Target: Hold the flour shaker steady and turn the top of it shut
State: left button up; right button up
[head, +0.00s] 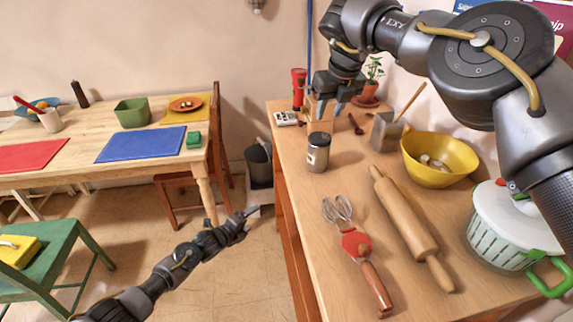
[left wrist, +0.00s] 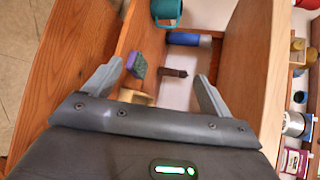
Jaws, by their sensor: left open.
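The flour shaker (head: 317,158), a silver can with a dark top (head: 319,139), stands upright on the wooden counter in the head view. I cannot tell from its top whether it is shut. My left gripper (head: 236,222) is open and empty, low over the floor to the left of the counter and well away from the shaker. Its spread fingers (left wrist: 158,90) show in the left wrist view, where the shaker is not seen. My right gripper (head: 332,108) hangs above the counter behind the shaker, its fingers apart and nothing between them.
A salad spinner (head: 512,225) is front right. The left wrist view shows a wooden compartment with a teal mug (left wrist: 166,10).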

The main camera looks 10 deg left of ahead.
aim_at(319, 153)
pick_arm(q)
jog(key=w+d+r+m+h, duration=0.2)
jog(key=d+r+m+h, duration=0.15)
jog(key=r+m, duration=0.55)
jog(key=w+d+r+m+h, duration=0.2)
jog(key=d+r+m, duration=0.25)
jog(key=r, duration=0.95)
jog(key=s+d+r+m+g+h, duration=0.3)
jog(key=d+m, duration=0.2)
jog(key=m, duration=0.3)
jog(key=x, duration=1.1)
jog(key=shift+c, duration=0.4)
jog(key=c, duration=1.1)
